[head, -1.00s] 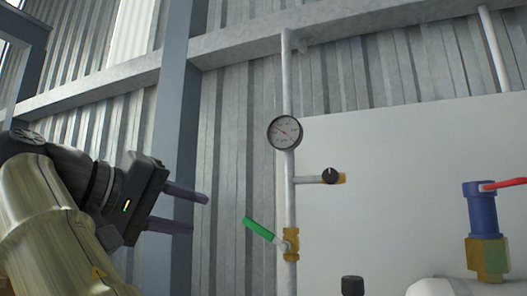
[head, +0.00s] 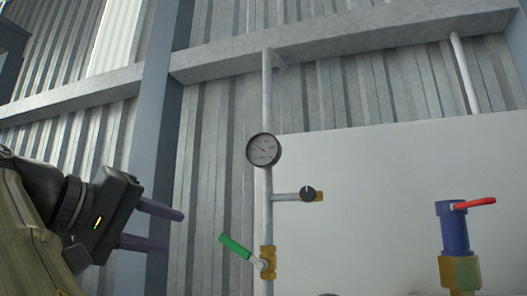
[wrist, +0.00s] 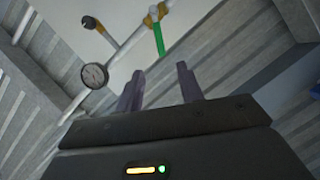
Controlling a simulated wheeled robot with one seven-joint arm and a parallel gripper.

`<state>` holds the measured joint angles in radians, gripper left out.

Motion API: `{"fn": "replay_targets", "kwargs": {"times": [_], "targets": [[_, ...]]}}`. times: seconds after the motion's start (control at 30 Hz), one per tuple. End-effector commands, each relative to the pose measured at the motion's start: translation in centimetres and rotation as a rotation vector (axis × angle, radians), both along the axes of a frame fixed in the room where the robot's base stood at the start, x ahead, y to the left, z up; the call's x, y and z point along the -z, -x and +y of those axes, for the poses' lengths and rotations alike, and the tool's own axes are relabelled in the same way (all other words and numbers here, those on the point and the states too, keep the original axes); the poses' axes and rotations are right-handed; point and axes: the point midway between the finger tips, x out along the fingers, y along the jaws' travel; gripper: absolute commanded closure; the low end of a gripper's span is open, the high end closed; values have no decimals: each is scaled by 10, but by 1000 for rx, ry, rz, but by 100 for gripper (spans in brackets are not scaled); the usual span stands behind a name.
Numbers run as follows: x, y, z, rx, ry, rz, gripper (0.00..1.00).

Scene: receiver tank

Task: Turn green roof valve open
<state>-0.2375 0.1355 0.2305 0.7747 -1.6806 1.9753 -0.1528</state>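The green valve handle (head: 235,247) sits on a brass valve (head: 267,262) on the thin vertical pipe, slanting up and to the left in the head view. In the wrist view the green handle (wrist: 158,39) shows beyond my fingertips, near the brass valve (wrist: 157,12). My gripper (head: 173,229) is at the left in the head view, its two dark purple fingers pointing right toward the handle. The fingers are apart with nothing between them. In the wrist view my gripper (wrist: 161,80) also shows open, and the handle is clear of it.
A round gauge (head: 263,150) and a side branch with a black knob (head: 308,194) are above the valve on the same pipe. A blue valve with a red handle (head: 474,203) stands at the right. A steel column (head: 160,120) rises behind my gripper.

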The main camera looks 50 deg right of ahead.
Motion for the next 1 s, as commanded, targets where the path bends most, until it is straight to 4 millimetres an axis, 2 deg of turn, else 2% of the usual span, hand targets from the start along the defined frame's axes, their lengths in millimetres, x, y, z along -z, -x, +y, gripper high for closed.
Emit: {"fn": "replay_targets", "kwargs": {"times": [0.37,0.47,0.57,0.67,0.77,0.87,0.9,0.97,1.0], "targets": [[1,-2,0,-4,2,4,63],[9,-12,1,-34,10,32,63],[30,-38,4,-108,25,98,63],[68,-74,8,-222,27,195,63],[124,-111,14,-355,-2,303,63],[189,-139,20,-481,-65,399,63],[217,-147,23,-526,-100,433,63],[260,-155,26,-588,-159,477,63],[289,-158,29,-625,-206,501,63]]}}
